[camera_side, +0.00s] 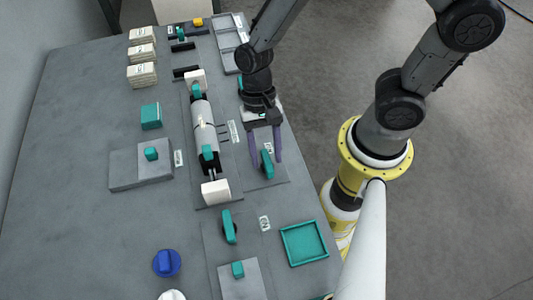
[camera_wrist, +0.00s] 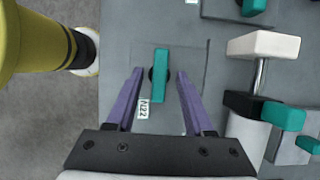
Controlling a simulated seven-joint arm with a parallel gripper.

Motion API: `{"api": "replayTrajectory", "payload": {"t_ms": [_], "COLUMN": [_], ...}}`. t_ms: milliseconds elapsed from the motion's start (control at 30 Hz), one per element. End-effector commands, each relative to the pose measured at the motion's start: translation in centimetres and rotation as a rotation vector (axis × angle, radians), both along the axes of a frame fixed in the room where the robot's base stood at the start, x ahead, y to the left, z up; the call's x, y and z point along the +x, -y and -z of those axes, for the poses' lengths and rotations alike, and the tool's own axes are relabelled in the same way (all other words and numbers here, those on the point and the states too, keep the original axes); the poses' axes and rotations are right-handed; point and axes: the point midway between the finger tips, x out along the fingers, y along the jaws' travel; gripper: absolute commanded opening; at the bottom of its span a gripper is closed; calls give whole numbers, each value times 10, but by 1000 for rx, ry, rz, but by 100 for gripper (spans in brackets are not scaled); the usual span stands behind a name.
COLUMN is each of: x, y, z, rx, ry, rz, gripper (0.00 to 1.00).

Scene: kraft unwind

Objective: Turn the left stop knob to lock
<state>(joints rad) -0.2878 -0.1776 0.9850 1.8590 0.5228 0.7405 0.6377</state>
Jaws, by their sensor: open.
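A teal bar-shaped knob (camera_side: 267,166) stands on a thin grey plate near the right edge of the table; I cannot tell from a readable name whether it is the left stop knob. In the wrist view the same knob (camera_wrist: 160,76) points up and down the picture, with a small white label at its lower left. My gripper (camera_side: 265,161) is over this knob with its purple fingers pointing down. In the wrist view the open gripper (camera_wrist: 159,73) has one finger on each side of the knob, with a gap on both sides. Whether the fingertips reach its height is unclear.
Left of the knob lies a pale roll (camera_side: 203,125) between white end blocks (camera_side: 215,192). Another teal knob (camera_side: 229,227) and an empty teal tray (camera_side: 304,242) are nearer the camera. A blue knob (camera_side: 166,263) stands at the front left.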

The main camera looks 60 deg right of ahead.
Motion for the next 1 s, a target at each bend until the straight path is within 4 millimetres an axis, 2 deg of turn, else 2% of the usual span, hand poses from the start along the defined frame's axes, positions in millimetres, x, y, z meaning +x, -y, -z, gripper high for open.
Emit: {"api": "replayTrajectory", "payload": {"t_ms": [367, 467, 667, 1000], "x": [-2, -2, -2, -2], "y": [-2, -2, -2, -1], "z": [6, 6, 6, 6], "rx": [-1, -1, 0, -1], "ry": [0, 0, 0, -1], "rz": [-1, -1, -1, -6], "gripper": [52, 38, 2, 0]}}
